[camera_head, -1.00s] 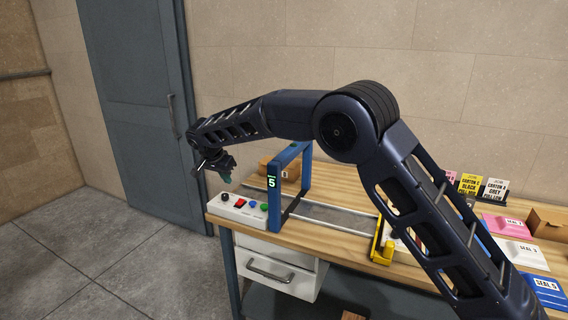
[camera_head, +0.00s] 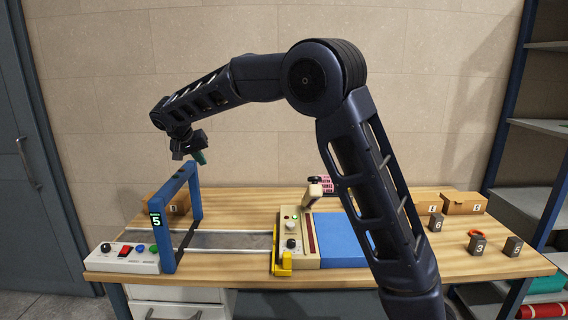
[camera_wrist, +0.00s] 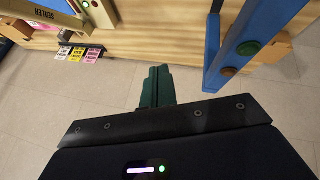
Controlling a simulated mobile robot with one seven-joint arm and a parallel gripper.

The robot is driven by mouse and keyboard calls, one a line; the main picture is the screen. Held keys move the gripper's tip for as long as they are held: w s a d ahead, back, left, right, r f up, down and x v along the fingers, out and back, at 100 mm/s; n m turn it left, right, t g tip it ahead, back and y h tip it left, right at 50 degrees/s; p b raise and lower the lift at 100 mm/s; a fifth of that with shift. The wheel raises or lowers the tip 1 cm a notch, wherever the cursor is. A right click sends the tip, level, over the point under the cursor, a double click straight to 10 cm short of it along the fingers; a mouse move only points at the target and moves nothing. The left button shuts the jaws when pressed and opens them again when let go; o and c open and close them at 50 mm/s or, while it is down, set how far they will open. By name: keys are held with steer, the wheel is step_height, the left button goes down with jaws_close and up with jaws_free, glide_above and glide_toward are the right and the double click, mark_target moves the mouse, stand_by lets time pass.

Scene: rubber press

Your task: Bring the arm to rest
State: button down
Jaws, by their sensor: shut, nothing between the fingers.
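My arm reaches across the workbench (camera_head: 440,262) from the lower right, with its elbow raised and bent. My gripper (camera_head: 201,158) hangs at the arm's far end, in the air above and behind the blue frame (camera_head: 168,225). In the wrist view the green fingers of my gripper (camera_wrist: 157,78) are together, with nothing between them. The blue frame shows at the upper right there (camera_wrist: 240,50), apart from the fingers.
A control box (camera_head: 125,258) with knobs and buttons stands at the bench's left end. A beige press unit (camera_head: 297,240) stands mid-bench beside a blue mat (camera_head: 342,240). Numbered dark blocks (camera_head: 477,244) and a cardboard box (camera_head: 463,203) sit right. Shelves (camera_head: 545,125) stand far right.

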steer(key=s+d+r+m+g+y, duration=0.1)
steer(key=d+r, duration=0.2)
steer(key=d, duration=1.5)
steer(key=s+d+r+g, duration=0.1)
steer(key=d+r, duration=0.1)
steer(key=d, duration=1.5)
steer(key=s+d+f+y, duration=0.1)
steer(key=s+d+f, duration=0.1)
steer(key=s+d, duration=1.1)
steer(key=s+d+f+m, duration=0.1)
steer(key=s+d+f, duration=0.5)
steer(key=s, duration=0.5)
steer(key=d, duration=0.2)
steer(key=shift+d+t+y, duration=0.3)
steer(key=shift+d, duration=0.05)
